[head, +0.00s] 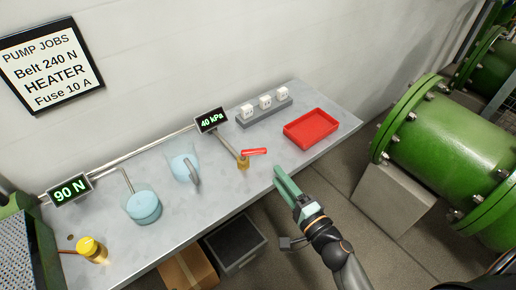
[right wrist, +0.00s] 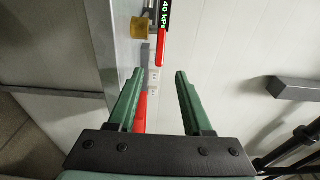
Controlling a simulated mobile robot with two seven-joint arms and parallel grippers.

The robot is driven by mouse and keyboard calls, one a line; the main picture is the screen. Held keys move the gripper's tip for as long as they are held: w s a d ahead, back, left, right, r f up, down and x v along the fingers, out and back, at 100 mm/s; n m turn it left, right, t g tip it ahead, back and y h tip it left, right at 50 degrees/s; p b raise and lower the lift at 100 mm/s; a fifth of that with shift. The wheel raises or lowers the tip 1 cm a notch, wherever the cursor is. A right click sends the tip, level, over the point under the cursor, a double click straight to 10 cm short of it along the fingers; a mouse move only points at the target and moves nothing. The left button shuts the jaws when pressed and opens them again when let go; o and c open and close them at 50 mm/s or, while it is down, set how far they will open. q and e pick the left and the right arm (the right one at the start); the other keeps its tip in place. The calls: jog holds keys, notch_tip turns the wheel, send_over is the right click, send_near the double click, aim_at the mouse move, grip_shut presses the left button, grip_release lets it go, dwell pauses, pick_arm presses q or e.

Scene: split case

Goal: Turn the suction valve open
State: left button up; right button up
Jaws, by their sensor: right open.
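The suction valve has a brass body (head: 243,163) on the bench with a red lever (head: 254,152) pointing right, below the 40 kPa display. In the right wrist view the brass body (right wrist: 138,29) is at the top, and the red lever (right wrist: 160,48) is beside it, partly against the display. My right gripper (head: 279,171) is open and empty at the bench's front edge, to the right of the lever and apart from it. In the right wrist view its two green fingers (right wrist: 158,76) are spread below the lever. My left gripper is not in view.
A red tray (head: 311,128) and a grey rack with white cubes (head: 265,113) stand behind the gripper. Two vessels of blue liquid (head: 143,206) and a yellow-topped piece (head: 91,249) are on the left. A large green pipe (head: 440,140) is at right. Bench is clear around the valve's front.

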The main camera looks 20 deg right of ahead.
aim_at(260, 154)
jog(key=p+x, duration=0.1)
jog(key=x, duration=1)
jog(key=shift+w+a, duration=0.1)
grip_shut()
dwell(0.3)
